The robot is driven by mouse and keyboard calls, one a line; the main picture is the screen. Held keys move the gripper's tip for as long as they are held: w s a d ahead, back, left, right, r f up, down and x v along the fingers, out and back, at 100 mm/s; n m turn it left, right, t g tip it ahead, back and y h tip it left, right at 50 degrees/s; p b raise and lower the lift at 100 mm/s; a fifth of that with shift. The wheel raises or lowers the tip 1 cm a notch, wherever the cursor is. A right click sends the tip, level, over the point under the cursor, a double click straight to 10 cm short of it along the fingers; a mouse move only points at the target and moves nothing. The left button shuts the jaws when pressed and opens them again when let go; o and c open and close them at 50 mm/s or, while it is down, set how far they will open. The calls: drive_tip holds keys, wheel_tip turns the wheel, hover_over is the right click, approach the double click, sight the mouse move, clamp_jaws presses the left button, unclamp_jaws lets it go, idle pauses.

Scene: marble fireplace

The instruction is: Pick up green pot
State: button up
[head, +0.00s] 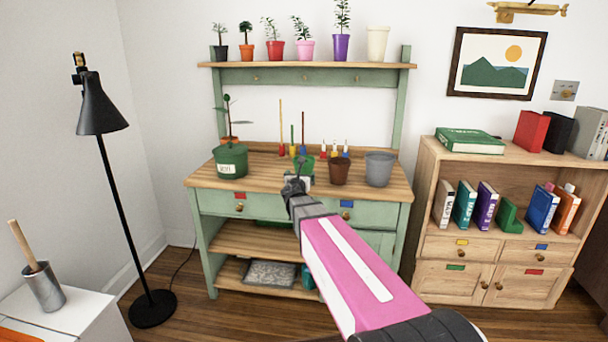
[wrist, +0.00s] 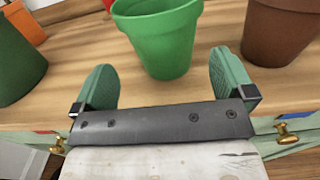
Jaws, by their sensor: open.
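The green pot (wrist: 158,38) is a bright green, empty-looking pot standing upright on the wooden bench top. In the head view the green pot (head: 304,166) is partly hidden behind my gripper (head: 298,183). In the wrist view my gripper (wrist: 163,85) is open, with one finger to the left and one to the right. The pot stands just ahead of the fingertips, roughly centred between them. Nothing is held.
A brown pot (head: 339,171) and a grey pot (head: 380,169) stand to the right on the bench (head: 270,180). A larger dark green labelled pot (head: 231,161) with a plant stands to the left. Small colored tools stand behind. A shelf (head: 300,66) with several pots is above.

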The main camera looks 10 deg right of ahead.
sight(303, 171)
drive_tip(key=x, duration=0.6)
drive_tip(key=shift+w+d+r, duration=0.1)
drive_tip(key=shift+w+d, duration=0.1)
drive_tip(key=shift+w, duration=0.1)
drive_tip(key=shift+s, duration=0.1)
drive_tip(key=c, duration=0.6)
